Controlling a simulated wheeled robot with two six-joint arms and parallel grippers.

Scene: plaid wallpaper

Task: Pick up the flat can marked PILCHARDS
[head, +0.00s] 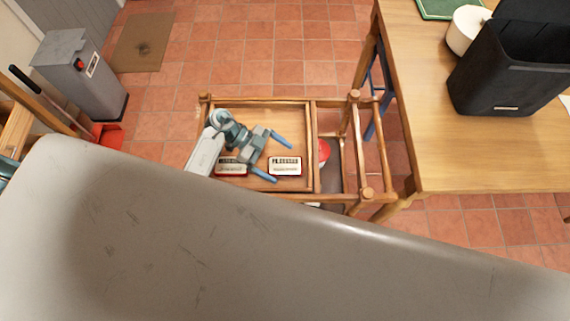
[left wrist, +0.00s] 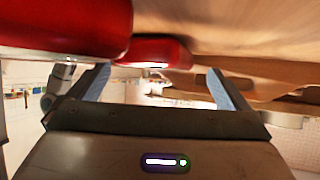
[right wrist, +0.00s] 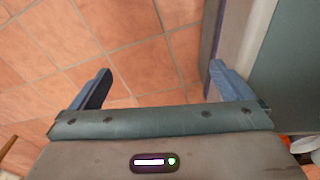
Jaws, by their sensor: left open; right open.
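Two flat cans lie in the tray of the wooden trolley (head: 306,120). The right can (head: 285,168) is pale on top; its dark lettering seems to begin with P, but I cannot read it surely. The left can (head: 231,168) is red-sided with a dark and white label, too small to read. My left gripper (head: 278,158) is open over the tray, its blue fingers apart near the right can. In the left wrist view, a red can (left wrist: 152,52) shows beyond the fingers and a larger red one (left wrist: 60,28) is closer at upper left. My right gripper (right wrist: 155,78) is open and empty above floor tiles.
The trolley has raised rails and corner posts (head: 355,96). A red round thing (head: 323,152) shows lower down at its right. A wooden table (head: 440,140) with a black bin (head: 500,75) stands at right. A grey box (head: 75,72) stands at left.

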